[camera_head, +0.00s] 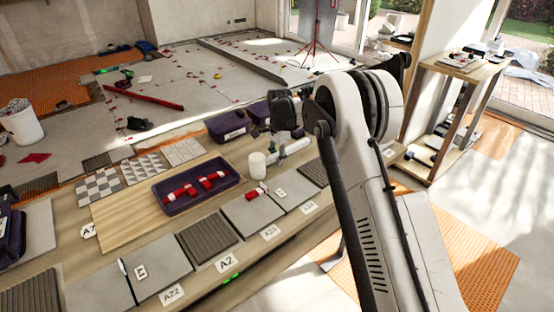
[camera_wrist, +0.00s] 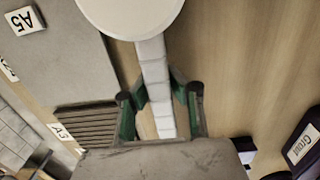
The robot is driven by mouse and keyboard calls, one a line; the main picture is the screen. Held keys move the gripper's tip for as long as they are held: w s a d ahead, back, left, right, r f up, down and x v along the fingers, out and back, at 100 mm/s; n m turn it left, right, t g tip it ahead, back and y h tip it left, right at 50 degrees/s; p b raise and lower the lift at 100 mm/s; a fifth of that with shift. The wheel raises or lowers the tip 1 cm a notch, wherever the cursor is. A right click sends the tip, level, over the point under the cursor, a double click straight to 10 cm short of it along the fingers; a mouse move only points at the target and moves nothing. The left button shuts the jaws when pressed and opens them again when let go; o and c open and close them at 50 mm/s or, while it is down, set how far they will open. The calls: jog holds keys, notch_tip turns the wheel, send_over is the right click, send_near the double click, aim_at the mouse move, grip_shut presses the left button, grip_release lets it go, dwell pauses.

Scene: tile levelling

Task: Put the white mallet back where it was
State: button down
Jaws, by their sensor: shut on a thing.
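The white mallet lies near the wooden bench top, its round white head (camera_head: 257,166) to the left and its pale handle (camera_head: 296,147) running right. In the wrist view the mallet head (camera_wrist: 130,12) is at the top edge and the handle (camera_wrist: 153,72) runs down from it. My gripper (camera_head: 282,141) is above the handle. In the wrist view its green fingers (camera_wrist: 160,103) stand on both sides of the handle, shut on it. I cannot tell whether the mallet touches the bench.
A purple tray (camera_head: 160,199) with red tools is left of the mallet. Purple bins (camera_head: 229,127) stand behind it. Grey tiles (camera_head: 250,215) and ribbed tiles (camera_head: 208,236) with label cards line the bench front. Bare wood (camera_wrist: 245,70) lies right of the handle in the wrist view.

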aim_at(278, 153)
jog(key=c, duration=1.7)
grip_release()
jog(key=shift+c, duration=0.2)
jog(key=r, duration=0.8)
jog(key=r+p, duration=0.1)
jog(key=r, duration=0.3)
jog(key=shift+w+d, duration=0.2)
jog(key=shift+d, duration=0.05)
jog(key=s+d+r+n+t, duration=0.2)
jog(key=s+d+r, duration=0.3)
jog(key=s+r, duration=0.45)
jog(key=s+d+r+n+t, duration=0.25)
jog(key=s+d+r, duration=0.25)
jog(key=s+r, duration=0.5)
jog(key=s+d+f+n+t, duration=0.1)
jog(key=s+d+f+n, duration=0.1)
jog(key=s, duration=0.7)
jog(key=s+d+f+n+t, duration=0.1)
jog(key=s+d+f+n, duration=0.1)
jog(key=s, duration=0.8)
jog(key=s+d+f+n+t, duration=0.1)
jog(key=s+d+f+n, duration=0.1)
jog(key=s, duration=0.7)
jog(key=shift+s+d+f, duration=0.35)
jog(key=shift+d+f, duration=0.05)
